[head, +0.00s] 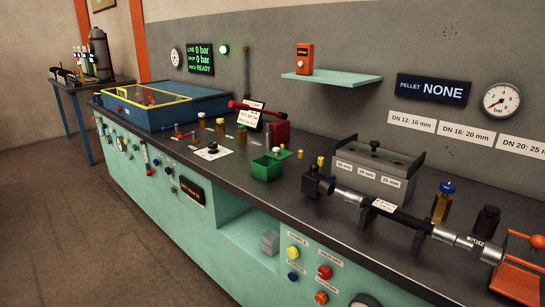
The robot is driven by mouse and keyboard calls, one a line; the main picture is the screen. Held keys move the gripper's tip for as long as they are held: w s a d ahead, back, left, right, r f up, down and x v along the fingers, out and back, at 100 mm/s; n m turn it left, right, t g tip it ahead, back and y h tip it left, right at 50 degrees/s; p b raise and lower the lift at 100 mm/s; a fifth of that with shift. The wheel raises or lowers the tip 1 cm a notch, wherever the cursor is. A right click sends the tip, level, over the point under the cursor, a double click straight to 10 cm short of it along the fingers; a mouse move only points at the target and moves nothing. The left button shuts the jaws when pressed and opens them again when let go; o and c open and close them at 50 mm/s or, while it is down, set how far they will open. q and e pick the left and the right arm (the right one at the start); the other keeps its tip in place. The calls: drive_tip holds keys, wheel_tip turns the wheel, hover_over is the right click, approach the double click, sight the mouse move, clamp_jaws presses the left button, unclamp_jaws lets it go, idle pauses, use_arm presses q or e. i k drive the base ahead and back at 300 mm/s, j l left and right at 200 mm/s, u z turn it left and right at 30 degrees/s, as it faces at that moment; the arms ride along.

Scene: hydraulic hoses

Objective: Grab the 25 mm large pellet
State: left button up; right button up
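A grey metal box (372,186) stands on the bench right of centre, with labels reading 16 mm, 20 mm and 25 mm along its front. The 25 mm label (391,183) is the rightmost. A dark knob (375,146) shows on top of the box. I cannot make out a 25 mm pellet, and the inside of the box is hidden. Small yellow pieces (320,162) stand left of the box, too small to identify. Neither of my grippers is in view.
A hose assembly (397,214) on stands runs in front of the box, towards an orange clamp (516,280). A green bin (267,167) stands to the left. An amber bottle (443,203) stands right of the box. A wall display (433,90) reads PELLET NONE.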

sight(320, 159)
drive_tip(key=i+j+u, duration=0.2)
drive_tip(key=i+j, duration=0.2)
drive_tip(key=i+j+u, duration=0.2)
drive_tip(key=i, duration=0.3)
drive_tip(key=j, duration=0.1)
